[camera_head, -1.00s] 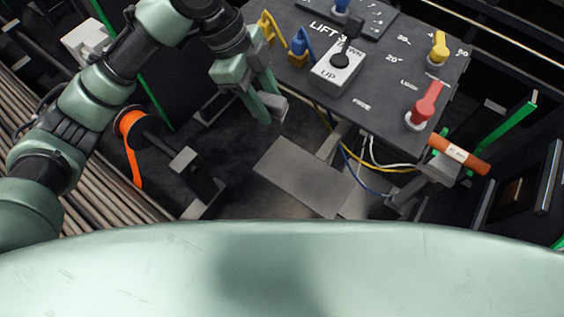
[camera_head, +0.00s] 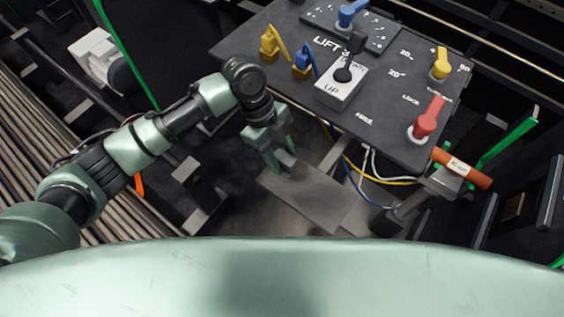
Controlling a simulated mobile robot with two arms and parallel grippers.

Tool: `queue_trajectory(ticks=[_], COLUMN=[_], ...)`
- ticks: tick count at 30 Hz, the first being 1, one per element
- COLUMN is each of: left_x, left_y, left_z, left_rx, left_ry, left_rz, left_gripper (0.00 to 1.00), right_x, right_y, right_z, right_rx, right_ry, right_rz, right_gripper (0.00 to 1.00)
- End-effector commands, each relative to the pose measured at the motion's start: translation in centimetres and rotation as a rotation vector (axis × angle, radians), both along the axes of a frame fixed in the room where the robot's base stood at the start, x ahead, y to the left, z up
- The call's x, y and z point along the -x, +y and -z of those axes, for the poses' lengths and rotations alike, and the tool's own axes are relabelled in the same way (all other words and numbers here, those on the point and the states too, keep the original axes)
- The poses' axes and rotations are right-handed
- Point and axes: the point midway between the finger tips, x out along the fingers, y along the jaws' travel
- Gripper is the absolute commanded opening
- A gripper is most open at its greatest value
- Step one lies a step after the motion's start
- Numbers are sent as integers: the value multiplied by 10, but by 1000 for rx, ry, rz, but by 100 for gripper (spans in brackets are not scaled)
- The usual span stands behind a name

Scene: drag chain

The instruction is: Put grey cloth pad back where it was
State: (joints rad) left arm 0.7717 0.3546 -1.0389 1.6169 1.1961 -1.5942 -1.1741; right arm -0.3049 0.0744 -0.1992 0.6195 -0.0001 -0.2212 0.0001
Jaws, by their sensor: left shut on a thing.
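The grey cloth pad (camera_head: 287,161) is a small grey piece held between the fingertips of my left gripper (camera_head: 277,158). The fingers are shut on it and hide part of it. My left gripper points down, with the pad over or at the far left end of a flat grey plate (camera_head: 318,202) below the control panel. I cannot tell whether the pad touches the plate. My right gripper is not in view.
The dark control panel (camera_head: 385,125) with coloured levers and a lift switch (camera_head: 341,82) stands just behind and right of the gripper. Yellow, white and blue cables (camera_head: 374,178) hang under it. An orange-handled lever (camera_head: 462,168) is at the right.

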Motion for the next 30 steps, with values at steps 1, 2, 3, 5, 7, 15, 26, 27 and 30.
queue_trajectory(ticks=[1, 2, 3, 5, 7, 15, 26, 27, 30], left_x=[0, 0, 0, 1, 1, 0, 0, 0, 0], left_y=[0, 0, 0, 0, 0, 0, 0, 0, 0], left_z=[3, 5, 8, 16, 27, 44, 46, 46, 46], left_rx=[1, 1, 0, -1, -2, 0, 0, 0, 0], left_ry=[1, 1, 2, 3, 5, 0, 0, 0, 0], left_rz=[-1, -1, -1, 0, -1, 0, 0, 0, 0], left_gripper=[9, 9, 9, 9, 9, 9, 63, 63, 63], right_x=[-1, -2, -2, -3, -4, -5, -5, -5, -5], right_y=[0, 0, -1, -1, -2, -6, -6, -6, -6], right_z=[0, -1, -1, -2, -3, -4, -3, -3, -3], right_rx=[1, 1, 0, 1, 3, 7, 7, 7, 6], right_ry=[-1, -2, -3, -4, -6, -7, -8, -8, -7], right_rz=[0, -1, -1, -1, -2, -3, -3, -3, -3], right_gripper=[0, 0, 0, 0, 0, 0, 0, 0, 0])
